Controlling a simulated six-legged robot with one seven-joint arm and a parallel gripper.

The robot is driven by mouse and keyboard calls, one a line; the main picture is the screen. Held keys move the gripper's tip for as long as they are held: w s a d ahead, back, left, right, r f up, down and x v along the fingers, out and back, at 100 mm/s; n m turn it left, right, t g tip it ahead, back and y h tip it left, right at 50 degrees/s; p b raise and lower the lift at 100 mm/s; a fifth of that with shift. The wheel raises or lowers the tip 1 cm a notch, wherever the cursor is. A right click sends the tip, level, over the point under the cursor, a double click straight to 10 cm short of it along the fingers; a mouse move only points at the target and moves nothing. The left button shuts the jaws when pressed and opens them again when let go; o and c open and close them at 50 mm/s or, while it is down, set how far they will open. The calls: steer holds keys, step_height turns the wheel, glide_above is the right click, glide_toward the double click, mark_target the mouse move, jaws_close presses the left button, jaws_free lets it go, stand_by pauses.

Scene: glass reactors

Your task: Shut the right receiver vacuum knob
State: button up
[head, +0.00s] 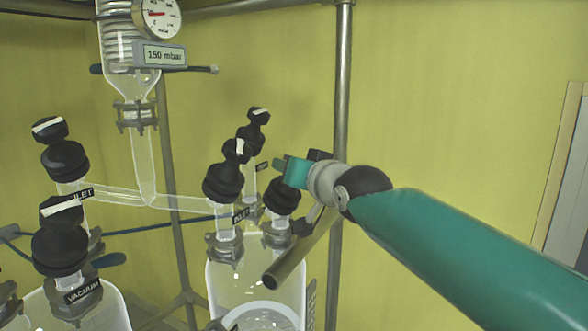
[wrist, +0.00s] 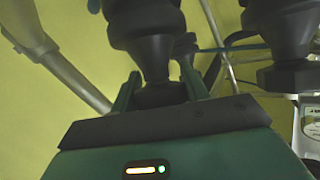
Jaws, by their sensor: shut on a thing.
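The right receiver (head: 255,275) is a clear glass vessel with several black knobs on its top. Its right-hand knob (head: 282,198), which I take to be the vacuum knob, stands upright with its label not readable and its top hidden by my gripper (head: 293,170). In the wrist view the black knob (wrist: 147,25) stands between the two teal fingers of my gripper (wrist: 160,90).
Another black knob (head: 224,178) stands close to the left of my gripper, and one (head: 255,125) behind. The left receiver has its own vacuum knob (head: 60,243). A steel post (head: 343,120) rises just behind my gripper.

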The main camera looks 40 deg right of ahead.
steer(key=shift+r, duration=0.15)
steer(key=o, duration=1)
steer(key=v, duration=1.3)
steer(key=shift+s, duration=0.35)
